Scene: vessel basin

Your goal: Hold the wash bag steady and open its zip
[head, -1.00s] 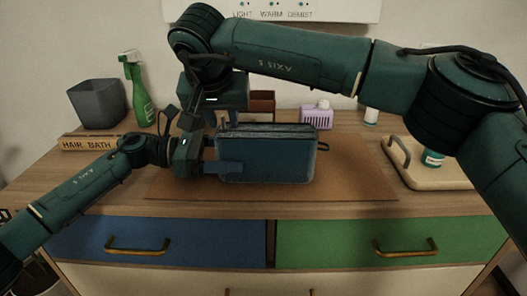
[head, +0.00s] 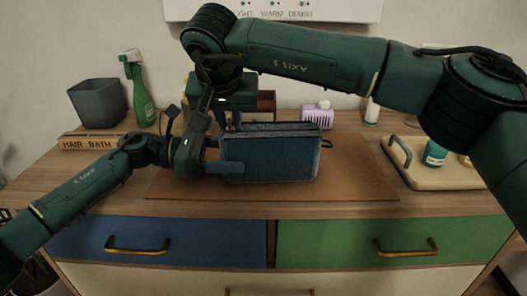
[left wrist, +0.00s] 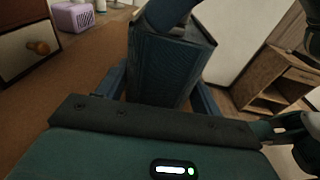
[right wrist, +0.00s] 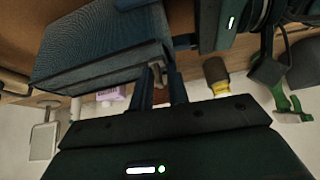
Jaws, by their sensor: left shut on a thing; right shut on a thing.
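The wash bag (head: 275,160) is dark blue and ribbed and stands on the brown mat (head: 350,181). My left gripper (head: 229,163) is shut on its left end; the left wrist view shows the bag (left wrist: 160,70) between the fingers. My right gripper (head: 232,121) is above and behind the bag's top left end. In the right wrist view its fingers (right wrist: 161,82) are shut on a small tab, apparently the zip pull (right wrist: 157,69), at the end of the bag (right wrist: 90,60). How far the zip is open cannot be told.
A green spray bottle (head: 139,95), a grey bin (head: 97,103) and a HAIR BATH block (head: 90,142) stand at left. A lilac box (head: 317,117) is behind the bag. A tray (head: 420,174) with bottles is at right. The mat right of the bag is clear.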

